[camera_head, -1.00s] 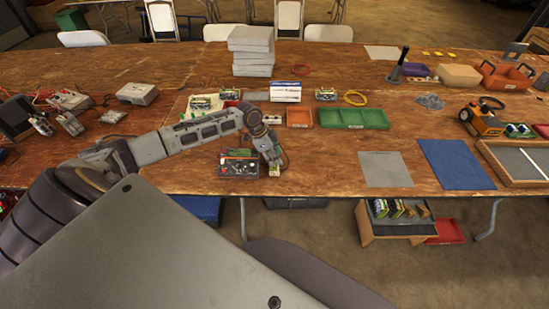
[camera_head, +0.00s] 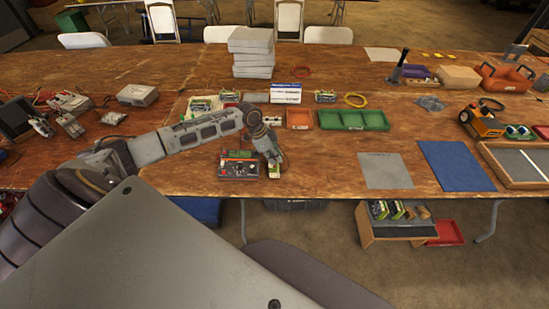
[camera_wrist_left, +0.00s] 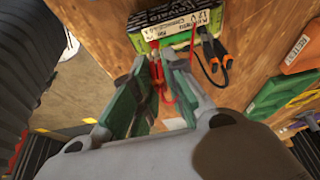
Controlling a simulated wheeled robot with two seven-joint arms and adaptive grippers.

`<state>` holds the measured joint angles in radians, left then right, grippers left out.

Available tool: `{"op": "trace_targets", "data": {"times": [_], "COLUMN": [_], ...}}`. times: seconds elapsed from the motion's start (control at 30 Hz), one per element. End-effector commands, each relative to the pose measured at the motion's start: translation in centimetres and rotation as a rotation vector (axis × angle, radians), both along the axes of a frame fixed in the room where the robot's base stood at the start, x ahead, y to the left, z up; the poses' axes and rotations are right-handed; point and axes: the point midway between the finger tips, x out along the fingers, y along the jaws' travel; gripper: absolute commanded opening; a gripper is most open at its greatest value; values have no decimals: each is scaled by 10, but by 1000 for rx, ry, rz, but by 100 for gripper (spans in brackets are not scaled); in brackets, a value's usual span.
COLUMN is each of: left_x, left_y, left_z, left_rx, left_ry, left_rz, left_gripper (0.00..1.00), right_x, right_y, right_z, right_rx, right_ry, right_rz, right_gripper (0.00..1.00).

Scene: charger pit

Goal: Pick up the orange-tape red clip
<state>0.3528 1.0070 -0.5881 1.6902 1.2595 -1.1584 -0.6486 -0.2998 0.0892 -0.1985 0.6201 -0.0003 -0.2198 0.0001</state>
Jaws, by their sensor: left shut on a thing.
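My left gripper (camera_wrist_left: 155,68) is shut on a red clip (camera_wrist_left: 157,76), small between the fingertips in the left wrist view. A red lead hangs by the fingers. I cannot make out orange tape on the clip. Just beyond the fingertips is a black-and-green battery (camera_wrist_left: 175,25) with a white "12 V" label. In the head view my left gripper (camera_head: 274,170) is low near the table's front edge, just right of the dark charger box (camera_head: 238,170). My right gripper is not in view.
Behind the box stand an orange tray (camera_head: 299,119) and a green tray (camera_head: 353,119). A grey mat (camera_head: 386,171) and blue mat (camera_head: 456,166) lie to the right. A wooden stand (camera_head: 400,232) with batteries is below the table edge.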

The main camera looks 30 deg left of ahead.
Motion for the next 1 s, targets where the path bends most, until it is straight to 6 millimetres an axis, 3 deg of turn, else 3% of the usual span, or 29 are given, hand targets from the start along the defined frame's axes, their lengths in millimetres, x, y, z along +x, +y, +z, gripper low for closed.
{"op": "trace_targets", "data": {"times": [0.6, 1.0], "left_x": [1, 1], "left_y": [0, 0], "left_z": [80, 93], "left_rx": [0, -2], "left_ry": [-2, -1], "left_rz": [1, 1], "left_gripper": [1, 1], "right_x": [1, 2], "right_y": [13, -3], "right_z": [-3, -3], "right_rx": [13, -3], "right_ry": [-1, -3], "right_rz": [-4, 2], "right_gripper": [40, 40]}}
